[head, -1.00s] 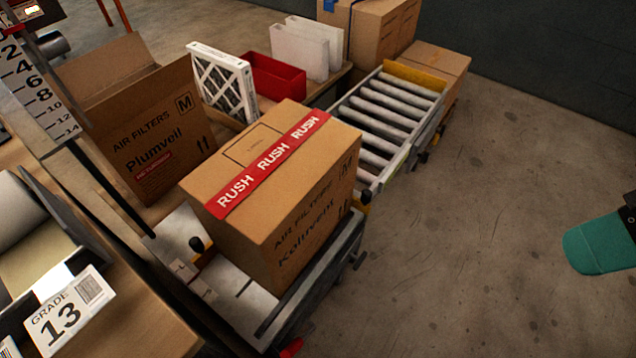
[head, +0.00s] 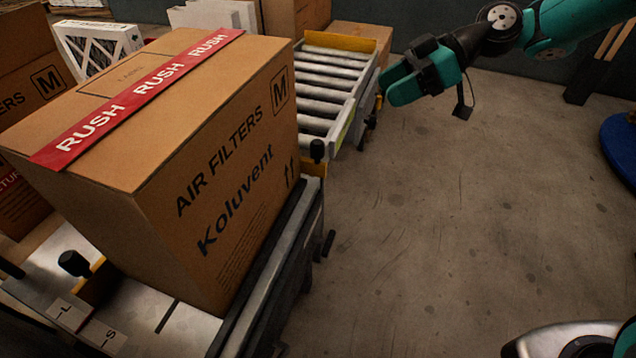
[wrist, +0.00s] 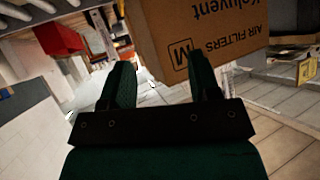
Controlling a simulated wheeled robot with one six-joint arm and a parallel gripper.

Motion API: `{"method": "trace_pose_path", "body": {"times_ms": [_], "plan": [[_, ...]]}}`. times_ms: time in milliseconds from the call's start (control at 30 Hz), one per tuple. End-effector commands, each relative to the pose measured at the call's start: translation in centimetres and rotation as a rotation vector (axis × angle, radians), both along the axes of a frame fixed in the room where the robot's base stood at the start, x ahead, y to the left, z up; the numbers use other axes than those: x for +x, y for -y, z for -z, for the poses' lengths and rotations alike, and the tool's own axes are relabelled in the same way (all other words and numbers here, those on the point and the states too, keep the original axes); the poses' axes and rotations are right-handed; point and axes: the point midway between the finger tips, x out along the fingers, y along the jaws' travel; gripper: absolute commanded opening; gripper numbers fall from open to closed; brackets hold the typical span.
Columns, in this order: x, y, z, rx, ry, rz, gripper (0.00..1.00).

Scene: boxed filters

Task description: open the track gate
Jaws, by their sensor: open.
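The rush box (head: 215,170), marked AIR FILTERS Koluvent, stands on the metal track (head: 265,280). At the box's far right corner, a black knob (head: 317,150) stands above a small yellow piece (head: 314,168) beside the rollers; this may be the track gate, but the box hides most of it. A second black knob (head: 74,263) with a yellow plate is at the box's near left. My gripper (head: 392,86) is open and empty, in the air right of the rollers. In the wrist view my gripper (wrist: 163,75) has its fingers apart, with the box (wrist: 195,30) beyond them.
The roller conveyor (head: 335,75) extends behind the box, with a yellow end plate (head: 340,43). Another cardboard box (head: 362,37) is behind it. The concrete floor (head: 430,230) to the right is clear. A blue round object (head: 620,150) is at the right edge.

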Motion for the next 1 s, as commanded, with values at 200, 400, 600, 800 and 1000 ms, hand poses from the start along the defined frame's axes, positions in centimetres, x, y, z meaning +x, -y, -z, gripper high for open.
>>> {"method": "trace_pose_path", "body": {"times_ms": [200, 400, 600, 800, 1000], "plan": [[2.6, 2.5, 7.6, 0.141, 0.12, -0.058, 0.57], [2.8, 2.5, 8.6, 0.167, 0.148, -0.07, 0.57], [2.6, 0.8, 9.7, 0.165, 0.146, -0.071, 0.57], [2.2, -2.0, 10.9, 0.165, 0.145, -0.072, 0.57], [1.6, -6.0, 12.1, 0.165, 0.141, -0.073, 0.57]]}}
